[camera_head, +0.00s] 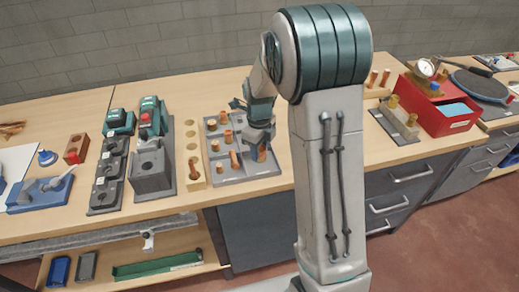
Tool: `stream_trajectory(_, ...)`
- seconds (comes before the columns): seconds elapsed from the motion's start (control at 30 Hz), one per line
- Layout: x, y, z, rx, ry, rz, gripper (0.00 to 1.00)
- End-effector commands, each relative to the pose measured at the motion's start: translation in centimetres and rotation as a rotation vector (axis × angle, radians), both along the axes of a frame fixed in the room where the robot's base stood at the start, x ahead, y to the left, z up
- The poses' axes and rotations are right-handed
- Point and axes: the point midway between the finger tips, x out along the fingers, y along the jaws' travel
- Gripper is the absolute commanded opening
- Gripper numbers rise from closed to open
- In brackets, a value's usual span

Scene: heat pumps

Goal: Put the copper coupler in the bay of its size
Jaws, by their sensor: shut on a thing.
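A grey tray (222,178) divided into bays lies on the bench left of my arm. Several copper-coloured fittings (228,137) stand or lie in it. My gripper (261,150) is over the tray's right side, pointing down, small in view and partly hidden by my own arm. It is shut on a copper coupler (262,154), whose lower part shows just below the fingers. I cannot tell whether the coupler touches the tray floor. Another copper piece (234,160) is close to the left of my gripper, near the tray's front.
A pale wooden strip with holes (193,172) lies left of the tray, and a dark grey block (151,172) stands beyond it. A red box (435,108) and a grey fixture with brass parts (398,122) are at right. Bare bench shows between the tray and my arm.

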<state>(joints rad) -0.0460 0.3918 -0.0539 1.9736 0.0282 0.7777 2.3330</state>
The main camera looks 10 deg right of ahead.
Motion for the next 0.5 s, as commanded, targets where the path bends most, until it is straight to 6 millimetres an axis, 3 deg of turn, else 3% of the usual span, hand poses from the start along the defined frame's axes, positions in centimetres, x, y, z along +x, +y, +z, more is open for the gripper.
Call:
stream_trajectory(0.1, 0.0, 0.0, -1.1, 0.000, 0.000, 0.000, 0.15)
stream_trajectory(0.5, 0.0, 0.0, -1.7, 0.000, -0.001, 0.000, 0.15)
